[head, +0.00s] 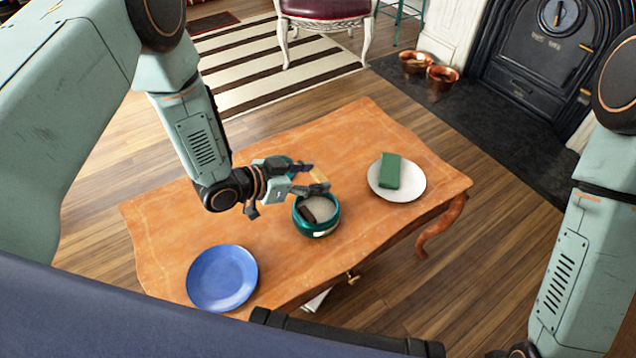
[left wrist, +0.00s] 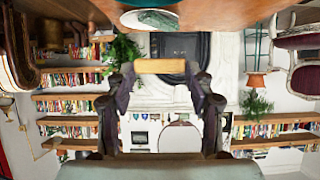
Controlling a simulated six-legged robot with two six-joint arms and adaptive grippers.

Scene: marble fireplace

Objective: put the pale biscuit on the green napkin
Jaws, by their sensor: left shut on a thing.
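The pale biscuit (left wrist: 160,66) is held between the two fingertips of my left gripper (left wrist: 160,72) in the left wrist view. The white plate (left wrist: 150,20) also shows at the top of the left wrist view. My right gripper is out of view.
The teal bowl (head: 316,229) holds a dark brown piece (head: 308,214) and stands between the gripper and the table's front edge. A blue plate (head: 222,278) lies at the front left of the wooden table (head: 170,225).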

